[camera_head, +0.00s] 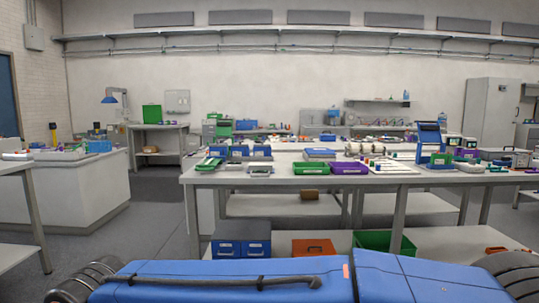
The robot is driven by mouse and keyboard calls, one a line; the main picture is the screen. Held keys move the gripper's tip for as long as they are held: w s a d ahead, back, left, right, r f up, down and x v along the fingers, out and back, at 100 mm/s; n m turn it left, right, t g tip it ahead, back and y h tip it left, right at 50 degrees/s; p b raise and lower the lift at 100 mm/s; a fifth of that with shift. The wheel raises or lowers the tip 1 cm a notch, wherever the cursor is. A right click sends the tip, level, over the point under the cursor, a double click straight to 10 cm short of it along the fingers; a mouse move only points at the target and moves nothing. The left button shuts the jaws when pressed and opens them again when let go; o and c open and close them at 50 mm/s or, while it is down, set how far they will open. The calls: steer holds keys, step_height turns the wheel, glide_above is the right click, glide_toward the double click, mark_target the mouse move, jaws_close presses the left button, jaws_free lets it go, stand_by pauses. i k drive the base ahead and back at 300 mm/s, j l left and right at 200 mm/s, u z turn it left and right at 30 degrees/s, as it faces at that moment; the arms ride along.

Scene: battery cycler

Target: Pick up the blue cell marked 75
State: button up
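The only view is from the head camera, looking across a lab room. I cannot pick out a blue cell marked 75; small items on the long workbench (430,179) are too small to read. Several small coloured pieces stand around a pale tray (394,169) on its right half. My gripper is not in view. A blue part with a dark bar fills the bottom of the picture.
A green bin (309,169) and a purple bin (350,169) sit at the bench's front edge. Blue boxes (241,240), an orange box (313,247) and a green crate (372,242) are below. A white counter (85,188) stands left, with open floor (150,220) between.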

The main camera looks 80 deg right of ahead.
mark_target(213, 150)
steer(key=z, duration=2.15)
